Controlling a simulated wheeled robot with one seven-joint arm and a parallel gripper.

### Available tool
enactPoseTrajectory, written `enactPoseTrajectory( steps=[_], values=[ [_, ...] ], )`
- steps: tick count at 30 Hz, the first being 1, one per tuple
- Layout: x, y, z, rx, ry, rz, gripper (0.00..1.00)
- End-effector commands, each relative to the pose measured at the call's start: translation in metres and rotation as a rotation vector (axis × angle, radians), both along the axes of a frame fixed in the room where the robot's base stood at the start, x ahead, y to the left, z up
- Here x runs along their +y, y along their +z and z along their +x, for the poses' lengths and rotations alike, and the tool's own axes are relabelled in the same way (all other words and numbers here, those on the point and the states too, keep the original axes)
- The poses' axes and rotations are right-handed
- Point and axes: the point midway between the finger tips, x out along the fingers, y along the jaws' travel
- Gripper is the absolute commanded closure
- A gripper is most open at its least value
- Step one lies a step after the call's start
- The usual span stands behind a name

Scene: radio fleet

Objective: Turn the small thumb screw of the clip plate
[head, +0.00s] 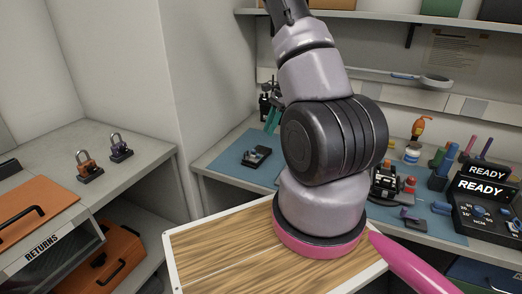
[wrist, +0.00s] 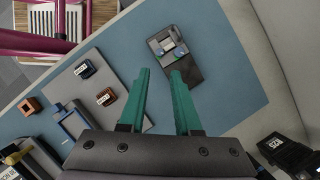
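A dark radio-like device (wrist: 186,70) lies on the blue mat, with a pale square plate (wrist: 168,43) at one end and small blue-green spots beside it. It also shows in the head view (head: 257,156). I cannot tell for sure which part is the clip plate, and the thumb screw is too small to make out. My gripper (wrist: 160,72) is open, its two teal fingers apart with nothing between them. The fingertips are near the device in the wrist view, and the right one overlaps its edge. In the head view my gripper (head: 272,118) appears above and behind the device.
A pale board (wrist: 100,85) with small dark and orange blocks lies left of my fingers in the wrist view. Tools and a READY display (head: 483,190) stand right on the bench. Padlocks (head: 88,166) sit on the left counter. Blue mat (head: 228,160) around the device is clear.

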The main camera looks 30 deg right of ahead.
Motion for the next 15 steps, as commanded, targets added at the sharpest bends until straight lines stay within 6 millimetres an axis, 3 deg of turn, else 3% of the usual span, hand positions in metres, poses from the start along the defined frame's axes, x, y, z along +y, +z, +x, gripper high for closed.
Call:
enactPoseTrajectory(
  steps=[9,15],
  values=[
    [0.024,-0.056,-0.001,0.005,-0.002,0.001,0.68],
    [0.033,-0.08,0.0,0.002,-0.003,0.0,0.68]
  ],
)
